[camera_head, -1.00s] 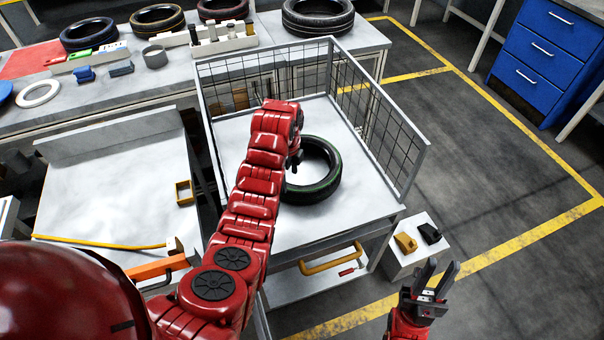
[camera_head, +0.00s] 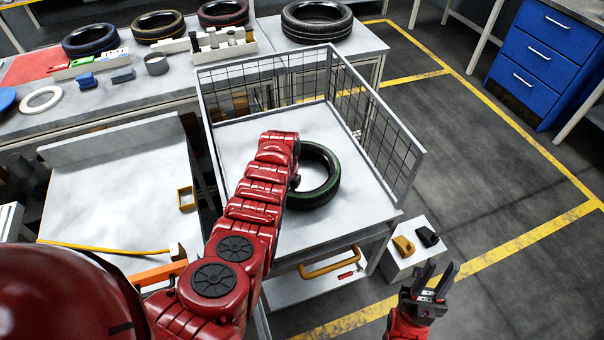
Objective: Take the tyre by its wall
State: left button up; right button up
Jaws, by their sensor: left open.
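A black tyre (camera_head: 318,195) with a green line around it lies flat on the white deck of a mesh-sided cart (camera_head: 357,212). My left arm reaches over the cart from the lower left and covers the tyre's left part. Only a small dark piece of my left gripper (camera_head: 294,183) shows, at the tyre's left side. Its fingers are mostly hidden behind my arm, so I cannot see whether they touch the tyre wall. My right gripper (camera_head: 440,276) is open and empty, with its fingers spread, at the lower right, apart from the cart.
Mesh walls stand at the cart's back and right (camera_head: 385,125). A bench behind holds several tyres, one of them (camera_head: 317,21) at its right end. A white box (camera_head: 408,262) with yellow and black pieces stands right of the cart. The floor at right is clear.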

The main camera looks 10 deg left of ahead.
pick_arm(q)
jog(key=shift+f, duration=0.3)
grip_shut()
dwell(0.3)
jog(key=shift+r, duration=0.1)
